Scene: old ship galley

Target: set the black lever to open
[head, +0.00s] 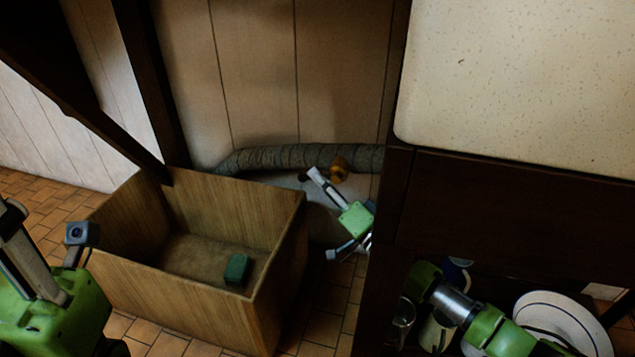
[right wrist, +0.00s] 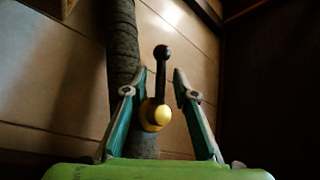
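The black lever (right wrist: 161,68) shows in the right wrist view as a dark stem with a round knob. It rises from a brass hub (right wrist: 162,115) on the pipe (right wrist: 122,50) and runs roughly along it. My right gripper (right wrist: 160,84) is open, its fingers apart on both sides of the lever; I see no clear contact. My left gripper (head: 55,238) is at the left edge, fingers apart and empty.
A wooden box (head: 180,288) with a small green block (head: 237,270) inside stands on the tiled floor. At right is a dark cabinet (head: 500,205) with a speckled top; its lower shelf holds plates (head: 565,318) and mugs. Dark beams cross the upper left.

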